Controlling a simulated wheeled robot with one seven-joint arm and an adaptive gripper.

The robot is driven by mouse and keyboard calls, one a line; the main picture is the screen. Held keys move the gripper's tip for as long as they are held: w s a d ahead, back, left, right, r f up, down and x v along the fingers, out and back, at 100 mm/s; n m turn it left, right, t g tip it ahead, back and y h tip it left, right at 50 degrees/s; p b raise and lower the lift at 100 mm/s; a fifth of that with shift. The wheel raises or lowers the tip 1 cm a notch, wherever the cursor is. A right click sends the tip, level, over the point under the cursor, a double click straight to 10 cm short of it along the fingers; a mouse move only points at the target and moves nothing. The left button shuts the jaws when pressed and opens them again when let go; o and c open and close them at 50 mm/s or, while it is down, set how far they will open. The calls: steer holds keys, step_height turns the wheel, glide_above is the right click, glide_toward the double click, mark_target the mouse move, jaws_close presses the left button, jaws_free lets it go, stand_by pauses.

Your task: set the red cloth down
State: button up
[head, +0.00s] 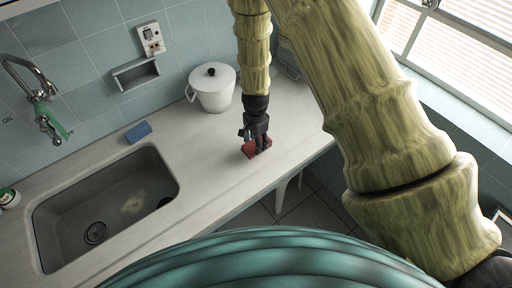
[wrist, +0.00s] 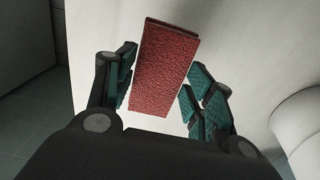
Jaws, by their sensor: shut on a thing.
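The red cloth (head: 251,151) is a small, flat, folded rectangle with a rough weave. It is at my gripper (head: 258,146), low over the counter near its front edge. In the wrist view the red cloth (wrist: 163,70) stands out between the teal-padded fingers of my gripper (wrist: 160,65), one finger on each side. My gripper is shut on it. I cannot tell whether the cloth touches the counter. The fingers and palm hide part of it.
The pale counter (head: 200,150) is clear around the cloth. A white lidded pot (head: 212,92) stands behind it to the left. A blue sponge (head: 138,132) lies behind the grey sink (head: 105,205). The counter's front edge drops to the tiled floor.

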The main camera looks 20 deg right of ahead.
steer(key=shift+w+f, duration=0.2)
step_height(320, 180, down, 2)
steer(key=shift+s+f+b, duration=0.15)
steer(key=shift+b, duration=0.85)
steer(key=shift+f, duration=0.5)
steer(key=shift+c, duration=0.3)
steer(key=shift+r, duration=0.1)
steer(key=o, duration=1)
steer(key=shift+r, duration=0.1)
steer(key=shift+r+b, duration=2.45)
steer(key=shift+r, duration=3.45)
